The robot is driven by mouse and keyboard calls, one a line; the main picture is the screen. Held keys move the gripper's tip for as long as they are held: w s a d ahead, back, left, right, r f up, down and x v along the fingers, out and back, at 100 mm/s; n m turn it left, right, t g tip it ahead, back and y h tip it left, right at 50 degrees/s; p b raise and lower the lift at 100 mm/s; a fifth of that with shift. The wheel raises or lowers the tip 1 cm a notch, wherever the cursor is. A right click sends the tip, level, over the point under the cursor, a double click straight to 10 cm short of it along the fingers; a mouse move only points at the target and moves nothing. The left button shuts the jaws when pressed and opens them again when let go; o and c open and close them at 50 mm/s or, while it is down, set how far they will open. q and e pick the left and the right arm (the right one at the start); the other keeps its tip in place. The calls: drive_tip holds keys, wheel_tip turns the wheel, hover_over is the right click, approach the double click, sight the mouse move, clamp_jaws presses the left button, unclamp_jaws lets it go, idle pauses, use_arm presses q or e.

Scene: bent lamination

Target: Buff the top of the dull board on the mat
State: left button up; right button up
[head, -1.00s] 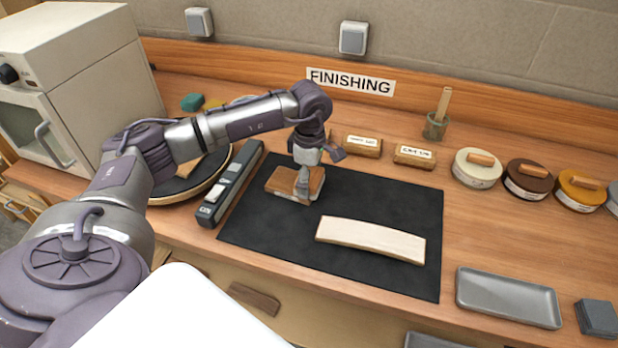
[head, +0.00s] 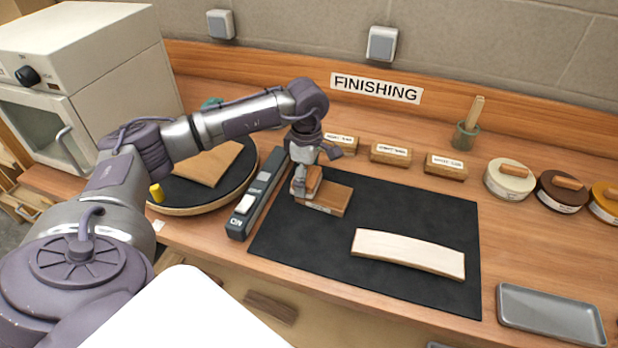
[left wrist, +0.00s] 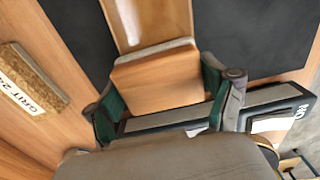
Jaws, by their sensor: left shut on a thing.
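A flat brown board (head: 332,198) lies near the far left of the black mat (head: 400,290). It also shows in the left wrist view (left wrist: 147,22), with a paler streak on its top. My left gripper (head: 303,184) is shut on a wooden block (head: 314,180) at the board's left end. In the left wrist view, the green-padded fingers of the gripper (left wrist: 160,98) clasp the block (left wrist: 160,80), which has a grey layer along its edge. The block appears to rest on the board; its contact face is hidden. My right gripper is not in view.
A pale curved board (head: 408,254) lies on the mat's front right. A long grey switch bar (head: 257,195) sits beside the mat's left edge, close to my gripper. Labelled blocks (head: 391,153), a jar (head: 465,137) and tins (head: 510,180) stand behind. A grey tray (head: 550,314) is right.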

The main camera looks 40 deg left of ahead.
use_arm(q)
drive_tip(key=r, duration=0.1)
drive_tip(key=r+p, duration=0.1)
drive_tip(key=r, duration=0.2)
drive_tip(key=shift+w+d, duration=0.1)
drive_tip(key=shift+d, duration=0.25)
drive_tip(key=shift+r+p, duration=0.6)
drive_tip(key=shift+r, duration=0.05)
drive_tip(key=shift+a+r+p, duration=0.15)
drive_tip(key=shift+r+p, duration=0.3)
drive_tip(key=shift+r, duration=0.8)
